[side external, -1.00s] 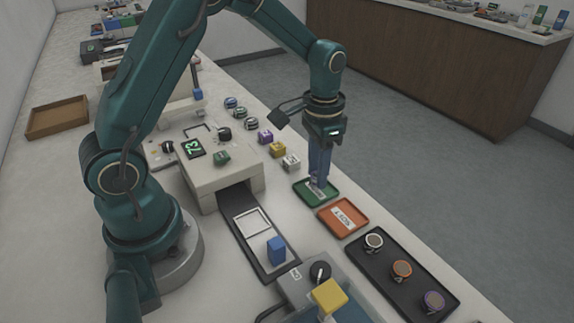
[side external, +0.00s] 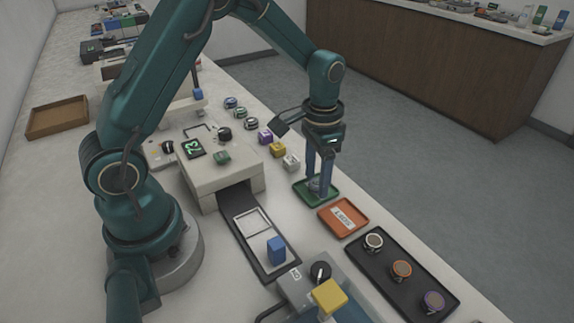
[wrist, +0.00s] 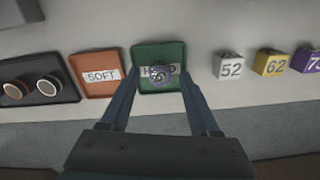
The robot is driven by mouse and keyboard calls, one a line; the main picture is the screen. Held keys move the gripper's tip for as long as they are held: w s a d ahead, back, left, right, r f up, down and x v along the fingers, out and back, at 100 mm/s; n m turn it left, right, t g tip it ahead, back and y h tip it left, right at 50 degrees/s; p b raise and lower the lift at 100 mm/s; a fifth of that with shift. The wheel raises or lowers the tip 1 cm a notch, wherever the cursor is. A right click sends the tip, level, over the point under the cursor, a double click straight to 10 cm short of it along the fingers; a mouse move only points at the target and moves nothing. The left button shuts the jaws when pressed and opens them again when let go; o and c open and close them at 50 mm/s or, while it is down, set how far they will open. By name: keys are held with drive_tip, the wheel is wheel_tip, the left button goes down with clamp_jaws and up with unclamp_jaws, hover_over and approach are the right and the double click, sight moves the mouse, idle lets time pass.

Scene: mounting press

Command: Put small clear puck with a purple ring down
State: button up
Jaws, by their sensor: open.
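A small clear puck (wrist: 159,72) lies on the green tray (wrist: 146,53), over the tray's printed label. A purple tint shows on it, but its ring is too small to make out well. In the side view the green tray (side external: 301,187) has my gripper (side external: 318,187) pointing straight down over it. My gripper (wrist: 159,75) is open, one finger on each side of the puck, with a gap showing between finger and puck in the wrist view. In the side view the fingers mostly hide the puck.
An orange tray (side external: 333,229) labelled SOFT is beside the green one. A black tray (side external: 385,247) holds three ringed pucks. White (wrist: 231,66), yellow (wrist: 271,64) and purple (wrist: 306,61) numbered blocks stand on the other side. A press (side external: 215,170) stands left of the gripper.

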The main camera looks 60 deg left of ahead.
sight(317, 183)
wheel_tip(317, 183, up, 11)
drive_tip(key=s+d+r+n+t, duration=0.2)
drive_tip(key=s+t, duration=0.3)
drive_tip(key=s, duration=1)
drive_tip(key=shift+d+r+t, duration=0.3)
drive_tip(key=shift+r, duration=0.25)
drive_tip(key=shift+s, duration=0.1)
idle(0.4)
